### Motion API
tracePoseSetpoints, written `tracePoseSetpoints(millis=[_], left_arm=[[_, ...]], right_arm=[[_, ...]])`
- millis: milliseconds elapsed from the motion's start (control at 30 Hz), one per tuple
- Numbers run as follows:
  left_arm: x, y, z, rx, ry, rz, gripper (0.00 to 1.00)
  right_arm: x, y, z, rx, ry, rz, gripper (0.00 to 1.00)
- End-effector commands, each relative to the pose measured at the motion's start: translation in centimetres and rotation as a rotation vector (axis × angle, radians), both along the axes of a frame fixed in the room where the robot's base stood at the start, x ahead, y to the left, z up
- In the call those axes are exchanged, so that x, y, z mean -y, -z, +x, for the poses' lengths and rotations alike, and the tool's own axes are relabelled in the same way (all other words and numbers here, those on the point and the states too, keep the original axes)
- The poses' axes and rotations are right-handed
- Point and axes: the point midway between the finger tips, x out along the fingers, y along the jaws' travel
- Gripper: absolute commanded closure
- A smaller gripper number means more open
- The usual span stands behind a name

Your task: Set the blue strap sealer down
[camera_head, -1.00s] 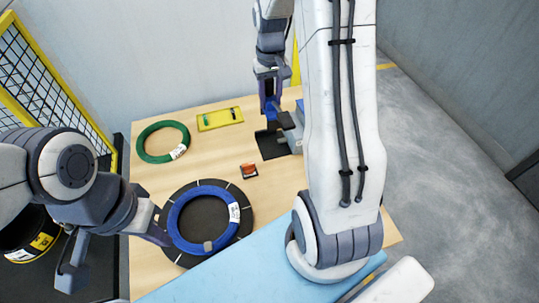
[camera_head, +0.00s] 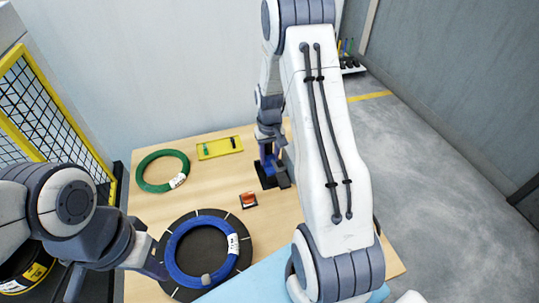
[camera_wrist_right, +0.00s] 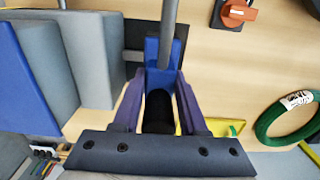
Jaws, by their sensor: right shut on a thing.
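The blue strap sealer (camera_head: 267,158) is upright in my right gripper (camera_head: 271,138), over a black pad (camera_head: 264,182) on the table. In the right wrist view, the sealer (camera_wrist_right: 165,75) with its grey rod sits between the purple-blue fingers of my right gripper (camera_wrist_right: 160,108), which is shut on it. Part of the black pad (camera_wrist_right: 142,36) shows behind it. I cannot tell whether the sealer's base touches the pad. My left gripper (camera_head: 154,268) is at the left edge of the black round stand carrying the blue coil (camera_head: 172,252); its jaw opening is unclear.
A green coil (camera_head: 144,177) and a yellow tray (camera_head: 213,149) lie at the back left. An orange switch on a dark base (camera_head: 249,200) is mid-table. Grey and blue blocks (camera_wrist_right: 60,65) stand close beside the pad. My right arm hides the table's right side.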

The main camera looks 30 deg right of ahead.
Motion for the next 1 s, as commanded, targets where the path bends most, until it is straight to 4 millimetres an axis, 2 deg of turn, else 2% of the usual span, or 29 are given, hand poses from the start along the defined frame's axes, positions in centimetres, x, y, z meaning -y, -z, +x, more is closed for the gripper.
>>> tracePoseSetpoints(millis=[333,367,400,433,833,1000], left_arm=[[0.0,0.3,0.0,0.0,0.0,0.0,1.0],[0.0,0.2,0.0,0.0,0.0,0.0,1.0],[0.0,0.2,0.0,0.0,0.0,0.0,1.0],[0.0,0.2,0.0,0.0,0.0,0.0,1.0],[0.0,0.1,0.0,0.0,0.0,0.0,1.0],[0.0,0.9,0.0,0.0,0.0,0.0,1.0]], right_arm=[[0.0,0.4,0.1,0.002,0.0,-0.001,1.0],[0.0,0.3,0.0,0.0,0.0,0.0,0.46],[0.0,0.3,0.0,0.0,0.0,0.0,0.31],[0.0,0.3,0.0,0.0,0.0,0.0,0.28],[0.0,-0.3,0.1,0.002,0.0,-0.001,0.28],[0.0,-2.9,0.1,0.006,0.0,-0.002,0.28]])
